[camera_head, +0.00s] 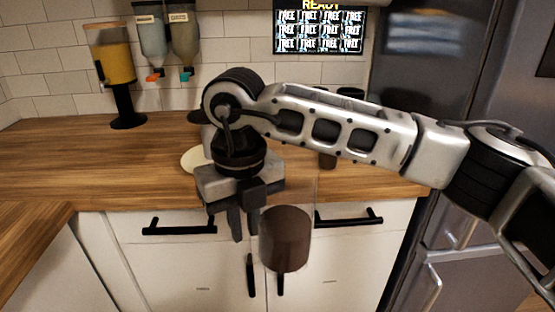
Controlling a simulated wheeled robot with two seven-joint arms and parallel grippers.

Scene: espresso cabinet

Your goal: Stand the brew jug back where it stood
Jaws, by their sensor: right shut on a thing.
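The brew jug (285,239) is a dark brown, cylindrical vessel, and it looks roughly upright. It hangs in the air in front of the counter's front edge, before the white drawers. My right gripper (246,223) points down at the jug's left side and is shut on it. The exact grip point is hard to make out. My right arm comes in from the right and crosses the middle of the view, hiding part of the counter behind it. My left gripper is not in view.
The wooden counter (60,160) has free room at the left. A pale round plate (192,160) lies beside my gripper, partly hidden. A yellow-filled dispenser (118,70) stands at the back left. A dark fridge (428,70) stands at the right. Black drawer handles (180,229) stick out below.

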